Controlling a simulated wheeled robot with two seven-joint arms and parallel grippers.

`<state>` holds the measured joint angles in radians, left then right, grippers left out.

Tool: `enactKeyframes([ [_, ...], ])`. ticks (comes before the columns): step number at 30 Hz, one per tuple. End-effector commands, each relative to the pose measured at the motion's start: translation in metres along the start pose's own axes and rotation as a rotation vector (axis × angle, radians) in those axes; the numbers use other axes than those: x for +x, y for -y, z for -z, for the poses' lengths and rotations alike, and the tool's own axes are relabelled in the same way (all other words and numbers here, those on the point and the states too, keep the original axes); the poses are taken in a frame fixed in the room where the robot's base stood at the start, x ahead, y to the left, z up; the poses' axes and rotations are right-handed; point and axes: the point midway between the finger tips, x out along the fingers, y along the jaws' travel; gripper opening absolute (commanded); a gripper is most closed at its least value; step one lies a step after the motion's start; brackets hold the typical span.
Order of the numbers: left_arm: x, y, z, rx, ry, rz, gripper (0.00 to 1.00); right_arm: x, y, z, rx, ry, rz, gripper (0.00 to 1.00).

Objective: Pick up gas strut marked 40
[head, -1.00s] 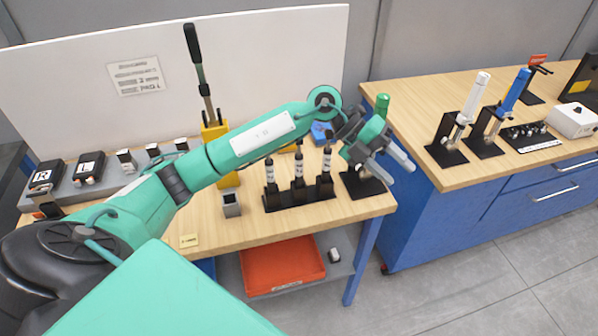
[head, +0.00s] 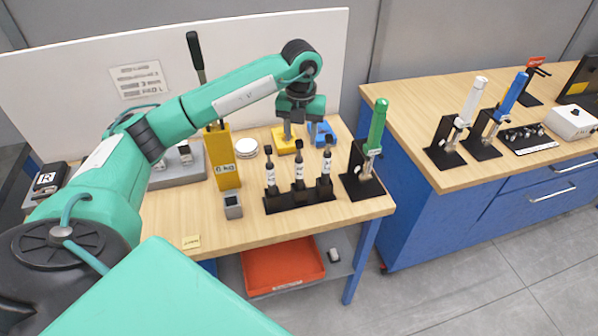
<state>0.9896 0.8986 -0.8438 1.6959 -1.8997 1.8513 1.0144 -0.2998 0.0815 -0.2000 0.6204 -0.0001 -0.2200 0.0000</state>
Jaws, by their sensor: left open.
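Three black gas struts with white labels stand upright in a black rack (head: 301,198) on the wooden bench: a left strut (head: 270,174), a middle strut (head: 299,170) and a right strut (head: 326,165). The label numbers are too small to read, so I cannot tell which is marked 40. My left gripper (head: 300,132) points down, open and empty, just beyond the struts in the picture, near the yellow and blue blocks. Its fingers are partly hard to make out. My right gripper is not in view.
A green-handled tool (head: 377,127) stands in a black holder right of the rack. A red bin (head: 283,265) sits below. White (head: 473,98) and blue (head: 510,96) tools stand on the right bench.

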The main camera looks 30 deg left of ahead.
Motion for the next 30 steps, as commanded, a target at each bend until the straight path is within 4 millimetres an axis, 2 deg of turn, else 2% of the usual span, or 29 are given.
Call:
enactKeyframes([
  [3,0.014,0.000,0.000,0.001,-0.001,0.000,0.47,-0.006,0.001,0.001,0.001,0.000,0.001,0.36],
  [8,0.022,0.000,0.001,0.002,-0.001,0.001,0.47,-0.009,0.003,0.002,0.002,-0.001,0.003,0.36],
  [11,0.029,-0.001,0.002,0.002,-0.002,-0.001,0.47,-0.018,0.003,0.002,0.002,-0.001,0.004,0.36],
  [16,0.049,-0.004,0.006,0.001,-0.003,-0.001,0.47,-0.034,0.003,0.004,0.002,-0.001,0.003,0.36],
  [21,0.069,-0.003,0.005,0.001,0.000,0.001,0.47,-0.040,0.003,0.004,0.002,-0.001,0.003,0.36],
  [29,0.073,-0.003,0.005,0.002,0.001,0.001,0.47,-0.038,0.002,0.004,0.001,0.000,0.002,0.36],
  [30,0.073,-0.003,0.005,0.002,0.001,0.002,0.39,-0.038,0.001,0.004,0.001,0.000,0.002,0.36],
])
